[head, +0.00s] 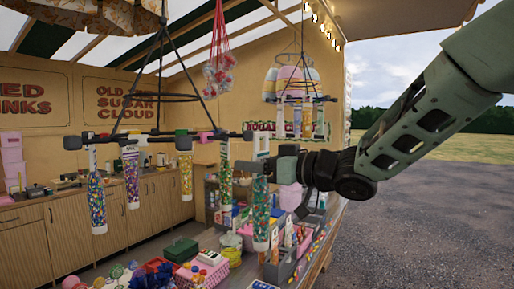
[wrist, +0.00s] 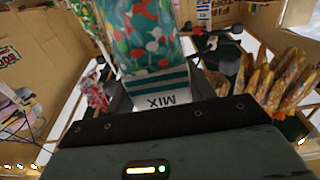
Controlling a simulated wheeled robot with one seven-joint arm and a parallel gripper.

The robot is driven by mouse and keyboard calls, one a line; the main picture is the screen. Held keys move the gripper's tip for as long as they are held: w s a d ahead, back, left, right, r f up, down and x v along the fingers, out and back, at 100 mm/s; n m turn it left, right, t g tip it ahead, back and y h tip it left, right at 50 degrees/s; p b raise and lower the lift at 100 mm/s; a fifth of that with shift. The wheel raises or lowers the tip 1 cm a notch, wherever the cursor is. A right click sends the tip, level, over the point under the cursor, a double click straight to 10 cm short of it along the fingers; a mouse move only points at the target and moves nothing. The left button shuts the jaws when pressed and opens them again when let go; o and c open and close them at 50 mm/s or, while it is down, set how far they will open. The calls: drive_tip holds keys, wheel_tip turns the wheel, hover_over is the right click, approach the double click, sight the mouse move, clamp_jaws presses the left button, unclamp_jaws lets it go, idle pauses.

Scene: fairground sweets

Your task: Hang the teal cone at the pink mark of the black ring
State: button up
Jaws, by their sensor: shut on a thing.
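The teal cone (head: 261,215), a clear bag of mixed sweets with a teal-striped band, hangs upright below my gripper (head: 262,168). In the wrist view my gripper (wrist: 165,105) is shut on the cone's white and teal band (wrist: 165,85), marked MIX. The black ring (head: 165,134) hangs on dark cords to the left, with several sweet cones under it. Its pink mark (head: 204,138) is near the ring's right end, left of my gripper. A cone (head: 226,170) hangs just right of that mark. The gap in depth between the held cone and the ring is unclear.
Another hanging rack (head: 300,99) with several cones is behind, at the upper right. A counter below holds a pink checked box (head: 205,272), a green box (head: 181,249) and a yellow tub (head: 230,248). Open ground lies to the right.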

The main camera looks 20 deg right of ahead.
drive_tip(key=shift+s+r, duration=0.25)
drive_tip(key=shift+r, duration=0.2)
drive_tip(key=b+x, duration=0.1)
drive_tip(key=x, duration=0.6)
idle(0.4)
drive_tip(key=shift+w+a+f, duration=0.1)
drive_tip(key=shift+w+a, duration=0.05)
drive_tip(key=shift+w, duration=0.1)
idle(1.1)
drive_tip(key=shift+w+a, duration=0.4)
drive_tip(key=shift+w, duration=0.2)
drive_tip(key=shift+x, duration=0.95)
drive_tip(key=shift+a, duration=0.1)
